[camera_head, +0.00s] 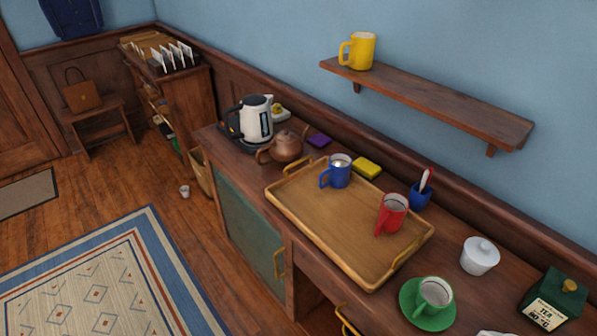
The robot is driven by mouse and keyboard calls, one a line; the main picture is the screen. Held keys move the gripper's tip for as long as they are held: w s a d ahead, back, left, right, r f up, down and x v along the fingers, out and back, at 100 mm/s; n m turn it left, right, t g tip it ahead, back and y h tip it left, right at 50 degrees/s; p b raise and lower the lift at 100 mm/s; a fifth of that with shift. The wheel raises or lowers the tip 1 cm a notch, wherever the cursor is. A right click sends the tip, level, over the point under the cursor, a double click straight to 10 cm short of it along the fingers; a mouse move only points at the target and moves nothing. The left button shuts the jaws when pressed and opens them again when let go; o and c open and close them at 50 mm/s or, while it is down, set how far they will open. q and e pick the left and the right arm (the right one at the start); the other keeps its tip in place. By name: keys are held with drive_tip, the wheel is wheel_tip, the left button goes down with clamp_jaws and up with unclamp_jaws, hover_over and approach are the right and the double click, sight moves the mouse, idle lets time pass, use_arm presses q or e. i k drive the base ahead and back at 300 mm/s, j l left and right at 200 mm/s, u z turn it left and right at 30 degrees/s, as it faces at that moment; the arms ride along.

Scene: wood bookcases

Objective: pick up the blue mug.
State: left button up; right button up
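The blue mug (341,173) stands upright on the wooden tray (309,246), near the tray's back edge. Its handle points left and something pale shows inside it. A red mug (391,214) stands on the same tray to the right, nearer the front. Neither of my grippers is in the head view.
A copper teapot (287,146) and a white kettle (255,118) stand left of the tray. A yellow sponge-like block (367,168) and a blue cup with utensils (420,195) sit behind it. A green cup (435,293) is at the right. A shelf (440,105) overhangs the back.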

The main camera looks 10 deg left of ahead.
sight(338, 170)
drive_tip(key=k+z, duration=0.2)
drive_tip(key=z, duration=0.2)
drive_tip(key=k+z, duration=0.2)
drive_tip(key=z, duration=0.2)
drive_tip(key=k+z, duration=0.2)
drive_tip(key=z, duration=0.2)
